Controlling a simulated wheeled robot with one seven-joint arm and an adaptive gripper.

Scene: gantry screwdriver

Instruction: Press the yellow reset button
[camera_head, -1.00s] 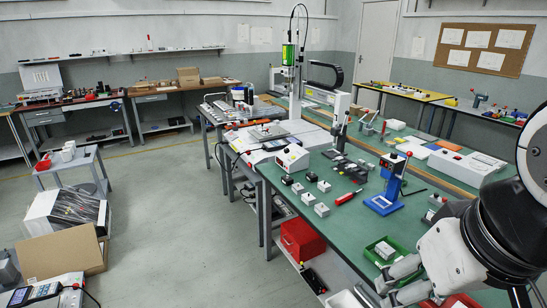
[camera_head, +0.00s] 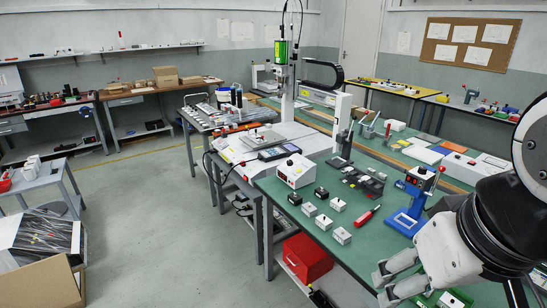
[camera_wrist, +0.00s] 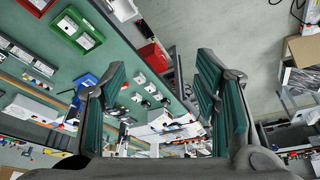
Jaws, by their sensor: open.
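I cannot make out a yellow reset button at this size in either view. My gripper (camera_head: 392,283) is at the lower right of the head view, over the near part of the bench and apart from the control box. In the wrist view my gripper (camera_wrist: 163,88) has its two dark green ribbed fingers spread wide with nothing between them.
Several small switch boxes (camera_head: 309,209), a red-handled tool (camera_head: 367,215) and a blue press (camera_head: 407,215) stand on the bench. A gantry with a green screwdriver (camera_head: 281,50) rises behind the control box. A red bin (camera_head: 306,257) sits below.

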